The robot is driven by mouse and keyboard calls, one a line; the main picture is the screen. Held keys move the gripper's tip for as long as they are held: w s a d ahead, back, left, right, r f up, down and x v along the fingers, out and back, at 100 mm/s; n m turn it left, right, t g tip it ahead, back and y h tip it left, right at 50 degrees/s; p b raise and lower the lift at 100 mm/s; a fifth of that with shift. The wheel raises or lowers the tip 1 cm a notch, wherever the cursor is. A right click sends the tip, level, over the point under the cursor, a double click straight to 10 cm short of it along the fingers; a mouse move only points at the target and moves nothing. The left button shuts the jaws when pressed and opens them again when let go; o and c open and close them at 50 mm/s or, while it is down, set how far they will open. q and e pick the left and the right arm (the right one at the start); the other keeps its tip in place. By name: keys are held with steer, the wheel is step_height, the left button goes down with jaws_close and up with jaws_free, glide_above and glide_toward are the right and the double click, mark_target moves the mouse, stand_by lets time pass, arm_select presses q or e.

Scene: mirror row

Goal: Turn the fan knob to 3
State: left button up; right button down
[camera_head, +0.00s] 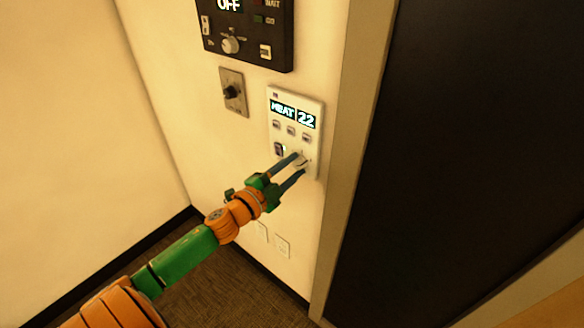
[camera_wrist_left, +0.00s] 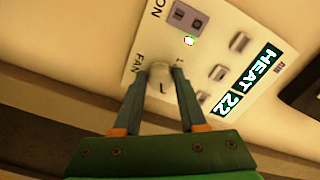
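The fan knob (camera_wrist_left: 160,78) is a pale round knob at the end of a white wall panel (camera_head: 312,107), beside the printed word FAN. In the head view the knob (camera_head: 301,160) is partly covered by my fingers. My left gripper (camera_wrist_left: 160,88) has its two dark fingers on either side of the knob, with a gap between them. Whether the fingertips touch the knob I cannot tell. The panel's display (camera_head: 293,113) reads HEAT 22. The knob's setting is too small to read surely. My right gripper is not in view.
Above the panel is a dark control box (camera_head: 247,32) showing OFF. A metal plate with a black knob (camera_head: 233,92) is to the left. A door frame (camera_head: 352,150) stands close on the right. Outlet plates (camera_head: 282,246) are lower on the wall.

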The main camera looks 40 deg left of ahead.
arm_select(q)
steer(key=o, duration=0.3)
steer(key=shift+s, duration=0.1)
steer(key=s, duration=0.7)
steer(key=shift+a+b, duration=0.25)
steer(key=shift+b, duration=0.1)
steer(key=s+a+f+n+g+y, duration=0.1)
steer(key=s+f+n+g, duration=0.2)
steer(key=f, duration=0.7)
steer(key=s+a+f+n+g+y, duration=0.1)
steer(key=s+f+n+g+y, duration=0.2)
steer(key=f, duration=0.7)
steer(key=s+a+f+n+g, duration=0.15)
steer(key=s+f, duration=0.25)
steer(key=f, duration=0.6)
steer(key=s+d+f+n+g+h, duration=0.1)
steer(key=s+d+f+g, duration=0.3)
steer(key=s+d+f, duration=0.3)
steer(key=s+d+f+n+g+h, duration=0.1)
steer(key=s+d+f+g, duration=0.4)
steer(key=s, duration=1)
steer(key=d+f+n, duration=0.1)
steer(key=d+f, duration=0.2)
steer(key=shift+f, duration=0.2)
